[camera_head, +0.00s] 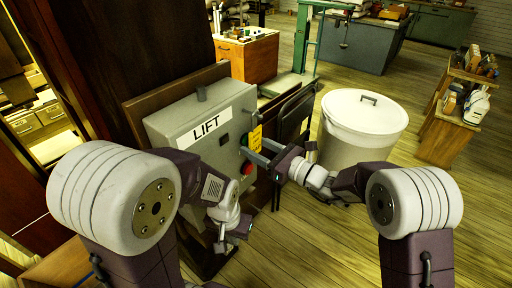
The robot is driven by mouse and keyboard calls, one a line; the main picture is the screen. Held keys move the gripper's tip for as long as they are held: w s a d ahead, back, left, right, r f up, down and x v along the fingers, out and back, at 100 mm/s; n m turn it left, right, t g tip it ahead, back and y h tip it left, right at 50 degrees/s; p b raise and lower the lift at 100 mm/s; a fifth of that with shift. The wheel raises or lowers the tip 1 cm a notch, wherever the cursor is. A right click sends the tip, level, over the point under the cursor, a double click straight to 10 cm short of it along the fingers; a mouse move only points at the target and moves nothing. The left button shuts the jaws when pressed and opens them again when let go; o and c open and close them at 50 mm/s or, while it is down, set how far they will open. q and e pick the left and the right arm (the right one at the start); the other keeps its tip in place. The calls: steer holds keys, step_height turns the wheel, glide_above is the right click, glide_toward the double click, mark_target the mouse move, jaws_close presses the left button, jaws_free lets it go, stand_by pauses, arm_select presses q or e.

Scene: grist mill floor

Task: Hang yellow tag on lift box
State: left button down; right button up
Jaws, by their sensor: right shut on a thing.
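The grey lift box (170,122) is mounted on a dark board left of centre, with a white "LIFT" label on its front. Its right side carries round buttons, including a red one (248,168). The yellow tag (255,138) is upright against that right side, above the red button. My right gripper (262,149) reaches in from the right and is shut on the tag; its fingers hide part of the side. Whether the tag touches the box is not clear. My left gripper (232,236) hangs low in front of the box, away from the tag; its fingers are too small to read.
A white lidded bin (364,135) stands right of the box, close behind my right forearm. A green post frame (305,45) and an orange-brown cabinet (252,58) are behind. A wooden shelf (448,135) with goods stands at right. The plank floor in front is clear.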

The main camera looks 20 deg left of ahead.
steer(key=o, duration=1.3)
steer(key=shift+o, duration=0.2)
steer(key=v, duration=0.9)
steer(key=shift+b, duration=0.3)
steer(key=shift+s+r, duration=0.1)
